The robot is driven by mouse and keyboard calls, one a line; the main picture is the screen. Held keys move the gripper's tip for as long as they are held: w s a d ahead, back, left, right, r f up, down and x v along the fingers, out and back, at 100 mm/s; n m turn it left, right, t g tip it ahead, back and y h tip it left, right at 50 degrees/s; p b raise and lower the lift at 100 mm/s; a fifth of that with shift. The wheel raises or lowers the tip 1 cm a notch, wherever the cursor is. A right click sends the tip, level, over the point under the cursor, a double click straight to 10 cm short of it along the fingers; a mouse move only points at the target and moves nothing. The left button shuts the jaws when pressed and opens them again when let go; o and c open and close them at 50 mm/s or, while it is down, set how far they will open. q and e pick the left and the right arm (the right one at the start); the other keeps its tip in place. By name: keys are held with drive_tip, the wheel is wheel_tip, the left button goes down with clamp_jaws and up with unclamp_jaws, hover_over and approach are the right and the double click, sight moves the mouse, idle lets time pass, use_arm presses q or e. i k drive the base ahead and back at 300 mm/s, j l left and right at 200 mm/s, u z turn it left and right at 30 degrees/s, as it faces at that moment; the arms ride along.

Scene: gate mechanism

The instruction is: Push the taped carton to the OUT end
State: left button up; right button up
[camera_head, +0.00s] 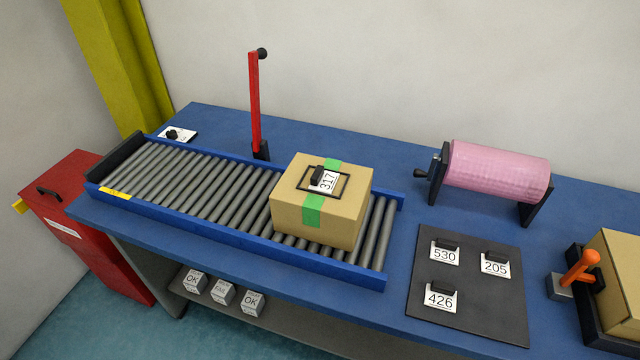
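The taped carton (318,214) is a brown box with green tape over its top and front. It sits upright on the right part of the roller conveyor (190,185), with a few bare rollers to its right. A card reading 317 (326,180) with a black clip lies inside a dark frame on its top. The conveyor's left end has a black end piece (116,156) and a yellow label (115,193) on the front rail; its lettering is too small to read. A red bar (255,105) stands upright behind the conveyor. Neither gripper is in view.
The rollers left of the carton are clear. A dark mat (470,300) holds cards 530, 205 and 426. A pink roll (498,170) stands at the back right, another carton (618,280) and an orange-handled device (578,272) at the right. A red cabinet (85,230) stands at left.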

sight(335, 219)
drive_tip(key=k+l+u, duration=0.25)
drive_tip(key=l+u, duration=0.25)
drive_tip(key=k+l+u, duration=0.25)
drive_tip(key=u, duration=0.25)
drive_tip(key=k, duration=0.05)
